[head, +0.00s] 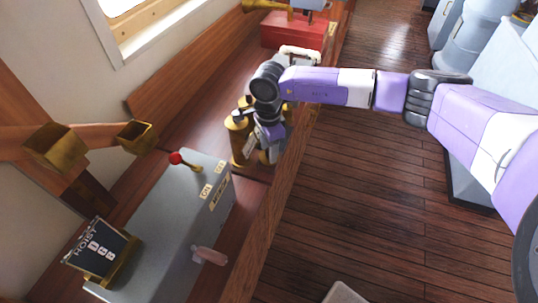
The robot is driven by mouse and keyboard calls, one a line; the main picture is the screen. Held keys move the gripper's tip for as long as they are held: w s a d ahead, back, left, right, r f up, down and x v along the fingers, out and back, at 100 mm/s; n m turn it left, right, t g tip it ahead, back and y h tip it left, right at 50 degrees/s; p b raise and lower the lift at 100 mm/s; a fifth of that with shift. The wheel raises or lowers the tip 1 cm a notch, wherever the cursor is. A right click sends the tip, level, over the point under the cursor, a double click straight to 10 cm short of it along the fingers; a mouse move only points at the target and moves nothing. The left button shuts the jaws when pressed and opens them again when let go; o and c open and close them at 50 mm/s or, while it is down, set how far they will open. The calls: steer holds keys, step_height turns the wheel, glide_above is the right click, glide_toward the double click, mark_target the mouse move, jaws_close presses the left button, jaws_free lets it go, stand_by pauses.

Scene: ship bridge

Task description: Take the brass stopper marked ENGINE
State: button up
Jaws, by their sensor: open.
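A cluster of brass cylinders (239,140) stands on the wooden shelf, in the middle of the head view. My gripper (265,146) points down among them, its wrist and hand covering much of the cluster. It is open, and I cannot see anything held between its fingers. A small pale tag shows beside the gripper, too small to read. I cannot make out the word ENGINE, so I cannot tell which brass piece is the marked stopper. Whether the fingers touch any brass is hidden.
A grey box with a red-knobbed lever (177,158) stands nearer on the shelf, beside a HOIST sign (97,249). Brass square cups (55,146) sit on a wooden bracket at left. A red box (293,32) stands farther back. Open plank floor (355,200) lies right.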

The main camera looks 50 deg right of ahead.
jaws_close()
stand_by(0.4)
